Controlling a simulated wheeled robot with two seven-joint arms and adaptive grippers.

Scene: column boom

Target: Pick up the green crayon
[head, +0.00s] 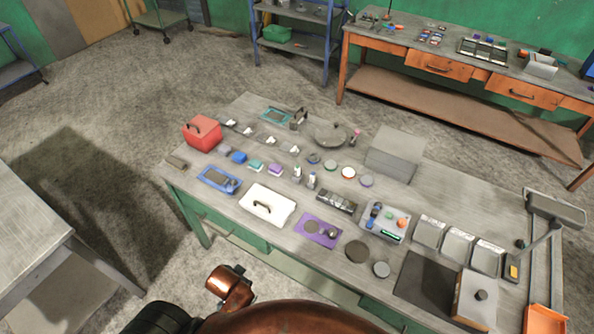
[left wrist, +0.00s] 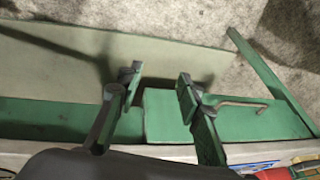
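I cannot make out a green crayon in either view; the small things on the workbench (head: 330,212) are too small to name surely. My left gripper (left wrist: 160,88) shows in the left wrist view with its two fingers apart and nothing between them. It is in front of the bench's green drawer front (left wrist: 215,112), with a grey shelf or panel (left wrist: 60,55) and the floor beyond. Neither gripper shows in the head view. My right gripper is out of view.
The bench is crowded: a red box (head: 203,133), a white case (head: 267,205), a purple plate (head: 318,229), a grey button box (head: 386,222), several trays and a lamp (head: 555,208). An orange bench (head: 440,67) stands behind. A grey table (head: 30,225) is at left. Floor lies between them.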

